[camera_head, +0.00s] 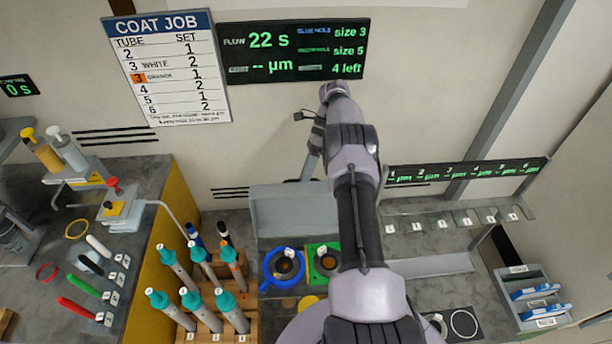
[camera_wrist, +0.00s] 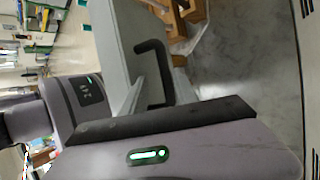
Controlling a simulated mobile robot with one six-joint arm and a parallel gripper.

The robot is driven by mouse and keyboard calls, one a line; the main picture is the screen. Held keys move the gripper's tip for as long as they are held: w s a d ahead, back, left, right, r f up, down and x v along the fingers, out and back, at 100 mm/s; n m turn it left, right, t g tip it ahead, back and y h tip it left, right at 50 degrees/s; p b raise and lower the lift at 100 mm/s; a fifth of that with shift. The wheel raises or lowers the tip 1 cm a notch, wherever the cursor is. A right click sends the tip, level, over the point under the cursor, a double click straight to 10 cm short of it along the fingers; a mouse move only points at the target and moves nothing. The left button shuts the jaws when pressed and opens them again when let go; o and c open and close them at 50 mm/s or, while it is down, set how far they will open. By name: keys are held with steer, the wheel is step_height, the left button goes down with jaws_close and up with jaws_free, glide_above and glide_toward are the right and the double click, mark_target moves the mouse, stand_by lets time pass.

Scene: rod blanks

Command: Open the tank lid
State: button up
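A pale grey panel (camera_head: 285,212), which looks like the tank lid, stands steeply behind the blue and green ring fixtures in the head view. I cannot tell how far it is raised. In the wrist view a grey panel (camera_wrist: 118,50) carries a black bar handle (camera_wrist: 153,75). The handle's lower end is close to the dark finger of my gripper (camera_wrist: 160,122); contact is unclear. In the head view my arm bends over at the top and comes down behind itself towards the panel; my gripper is mostly hidden there. Its finger opening does not show.
A wooden rack (camera_head: 215,325) of teal-capped tubes stands left of the blue ring (camera_head: 283,268) and green fixture (camera_head: 323,261). A bench with coloured tools (camera_head: 85,285) is further left. A grey tray rack (camera_head: 540,300) stands at right. The wall is close behind.

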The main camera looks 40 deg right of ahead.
step_height(320, 180, up, 4)
steer(key=shift+r+p, duration=0.1)
steer(key=shift+p, duration=0.85)
steer(key=s+a+p, duration=0.1)
steer(key=s+a, duration=0.2)
steer(key=s, duration=0.4)
steer(key=s+a+p, duration=0.1)
steer(key=s+a, duration=0.3)
steer(key=s, duration=0.3)
steer(key=shift+a+r+p, duration=0.3)
steer(key=shift+r, duration=0.05)
steer(key=shift+s, duration=0.1)
steer(key=w+d+f+p+v, duration=0.1)
steer(key=w+p+v, duration=0.1)
steer(key=p+v, duration=1.1)
steer(key=shift+d+v, duration=0.25)
steer(key=shift+v, duration=3.05)
steer(key=shift+w+a+f, duration=0.1)
steer(key=shift+f, duration=0.05)
